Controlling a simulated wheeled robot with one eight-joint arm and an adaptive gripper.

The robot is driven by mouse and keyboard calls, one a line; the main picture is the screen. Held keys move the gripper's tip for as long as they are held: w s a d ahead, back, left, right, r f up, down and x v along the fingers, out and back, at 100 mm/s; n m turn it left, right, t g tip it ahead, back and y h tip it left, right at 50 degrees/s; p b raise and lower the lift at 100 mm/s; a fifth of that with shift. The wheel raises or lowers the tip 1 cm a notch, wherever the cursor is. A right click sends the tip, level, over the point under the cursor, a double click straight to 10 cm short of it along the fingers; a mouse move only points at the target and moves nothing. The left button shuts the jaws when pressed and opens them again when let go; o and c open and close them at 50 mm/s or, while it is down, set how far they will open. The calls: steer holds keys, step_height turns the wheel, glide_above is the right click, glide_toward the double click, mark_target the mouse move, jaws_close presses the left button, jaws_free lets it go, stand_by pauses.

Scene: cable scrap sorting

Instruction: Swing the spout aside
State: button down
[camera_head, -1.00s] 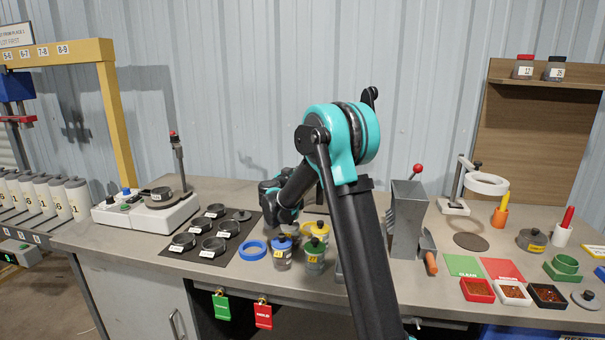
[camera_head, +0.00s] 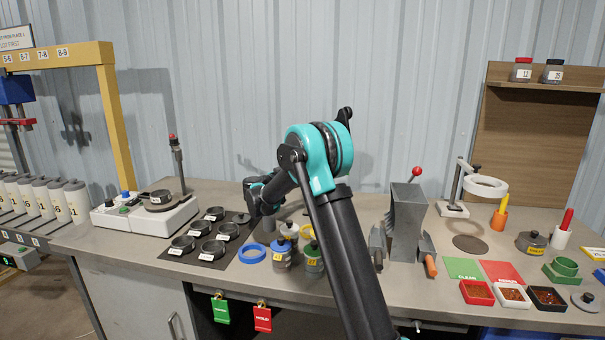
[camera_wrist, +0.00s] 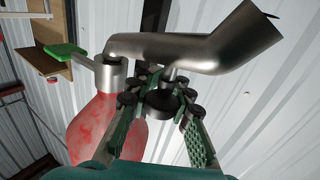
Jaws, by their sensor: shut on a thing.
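In the wrist view a bent silver-grey metal spout (camera_wrist: 205,50) runs across the top, from a silver collar (camera_wrist: 110,75) on a red mottled vessel (camera_wrist: 88,125) up to the upper right. My gripper (camera_wrist: 165,98) has green-padded fingers below the spout, shut around a short dark post or knob (camera_wrist: 168,78) on the spout's underside. The fingers partly hide where they touch it. In the head view my arm reaches to the left over the bench, and its end is near the back of the black mat. I cannot make out the spout or red vessel there.
A black mat (camera_head: 190,258) with several labelled dishes lies left of my arm. A blue ring (camera_head: 252,253) and lidded jars (camera_head: 282,256) stand close to it. A grey hopper (camera_head: 406,225) with a red-knobbed lever stands on the right.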

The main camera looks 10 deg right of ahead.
steer(key=c, duration=1.4)
jaws_free()
steer(key=v, duration=1.2)
steer(key=shift+d, duration=0.1)
